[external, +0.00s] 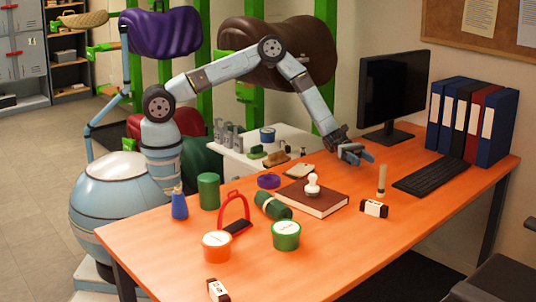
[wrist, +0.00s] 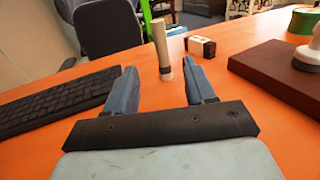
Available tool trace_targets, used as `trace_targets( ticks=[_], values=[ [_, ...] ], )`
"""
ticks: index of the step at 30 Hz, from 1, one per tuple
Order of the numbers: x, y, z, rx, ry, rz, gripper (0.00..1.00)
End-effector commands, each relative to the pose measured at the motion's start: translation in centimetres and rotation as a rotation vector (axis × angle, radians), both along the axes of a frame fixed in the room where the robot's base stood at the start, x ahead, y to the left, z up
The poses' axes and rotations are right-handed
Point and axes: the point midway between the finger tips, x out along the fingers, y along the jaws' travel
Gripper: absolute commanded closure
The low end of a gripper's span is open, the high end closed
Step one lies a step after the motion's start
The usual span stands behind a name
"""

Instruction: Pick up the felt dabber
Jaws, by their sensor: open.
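The felt dabber seems to be the slim tan stick (external: 381,181) standing upright on the orange table, with a grey band near its foot. In the wrist view the dabber (wrist: 161,45) shows between the two blue fingers, a little beyond their tips. My gripper (external: 361,156) is open and empty, low over the table behind the dabber and pointing toward it. In the wrist view my gripper (wrist: 160,72) has one finger on each side of the dabber's lower part, apart from it.
A black-and-white block (external: 374,208) lies close to the dabber. A brown book (external: 322,203) bearing a white knobbed piece (external: 312,185) lies to the left. A keyboard (external: 432,175) is at the right, and a monitor (external: 393,88) stands behind.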

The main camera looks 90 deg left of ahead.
Motion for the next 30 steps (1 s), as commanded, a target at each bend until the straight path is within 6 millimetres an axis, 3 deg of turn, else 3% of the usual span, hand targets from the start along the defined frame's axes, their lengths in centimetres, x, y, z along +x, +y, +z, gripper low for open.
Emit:
trace_targets(
  ticks=[5, 16, 30],
  values=[
    [0.7, -0.9, -0.4, -0.014, 0.008, 0.009, 0.45],
    [3.3, -6.4, -0.5, -0.011, 0.007, 0.007, 0.45],
    [4.6, -9.4, -0.8, -0.010, 0.006, 0.007, 0.45]
  ],
)
